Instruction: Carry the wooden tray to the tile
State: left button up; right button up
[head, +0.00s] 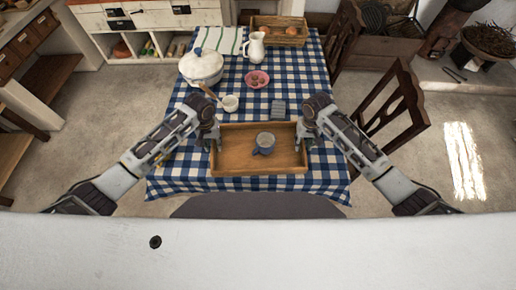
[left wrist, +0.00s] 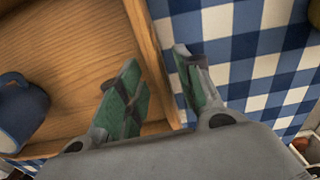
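The wooden tray (head: 230,160) lies on the checked tablecloth at the near end of the table, with a blue mug (head: 264,143) inside it. My left gripper (head: 213,143) is at the tray's left wall. In the left wrist view, its green-padded fingers (left wrist: 160,85) are apart, one on the inner side of the tray wall (left wrist: 153,50) and one outside over the cloth. My right gripper (head: 304,142) is at the tray's right wall; its fingers are too small to read. A small grey-blue square (head: 279,109), possibly the tile, lies just beyond the tray.
Beyond the tray stand a small white cup (head: 230,103), a pink bowl (head: 257,79), a white lidded pot (head: 201,68), a white jug (head: 255,47) and a crate (head: 284,38). A wooden chair (head: 396,110) is close on the right.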

pick_arm(q)
jog(key=shift+f, duration=0.15)
pick_arm(e)
jog(key=shift+f, duration=0.15)
pick_arm(q)
grip_shut()
pick_arm(e)
grip_shut()
